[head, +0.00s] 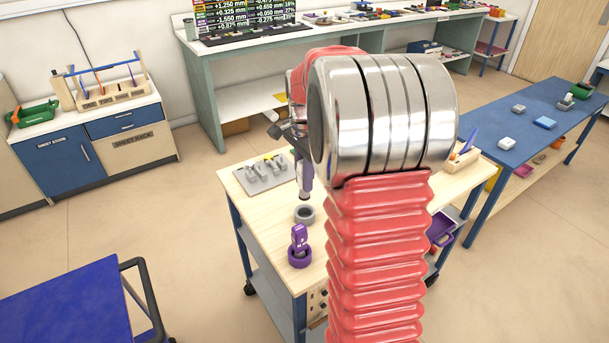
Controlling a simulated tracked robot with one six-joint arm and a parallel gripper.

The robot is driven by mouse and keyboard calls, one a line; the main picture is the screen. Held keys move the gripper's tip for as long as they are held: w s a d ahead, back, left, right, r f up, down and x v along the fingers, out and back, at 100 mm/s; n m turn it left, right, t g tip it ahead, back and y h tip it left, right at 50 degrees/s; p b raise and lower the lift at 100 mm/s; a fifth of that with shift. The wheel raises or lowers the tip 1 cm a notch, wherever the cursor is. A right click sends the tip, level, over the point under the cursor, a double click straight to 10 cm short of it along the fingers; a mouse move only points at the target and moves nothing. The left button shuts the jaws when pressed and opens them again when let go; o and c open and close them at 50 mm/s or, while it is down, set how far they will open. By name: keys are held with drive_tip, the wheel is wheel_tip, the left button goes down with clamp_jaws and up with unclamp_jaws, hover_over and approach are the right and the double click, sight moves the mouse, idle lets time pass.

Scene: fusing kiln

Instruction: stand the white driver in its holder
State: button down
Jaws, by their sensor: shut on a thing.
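My gripper (299,150) is partly hidden behind my own arm, above the left part of the wooden-topped cart (258,206). It is shut on an upright driver (305,176), whose body looks pale to purple-grey; its true colour is hard to tell. The driver's lower end hangs just above a grey ring-shaped holder (305,221); a small gap seems to show between them. The holder's opening looks empty. A purple driver (299,239) stands in a purple ring holder (299,262) nearer the front edge.
A grey tray (249,185) with several metal tools lies at the cart's back left. A wooden block (463,158) holding tools stands at its right end. My arm hides the cart's middle. A blue table (540,107) with small items stands to the right.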

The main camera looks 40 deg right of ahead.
drive_tip(key=shift+f, duration=2.4)
drive_tip(key=shift+f, duration=2)
idle(0.3)
drive_tip(key=c, duration=1.5)
unclamp_jaws()
drive_tip(key=shift+r, duration=0.1)
wheel_tip(320, 180, up, 14)
drive_tip(key=shift+f, duration=0.2)
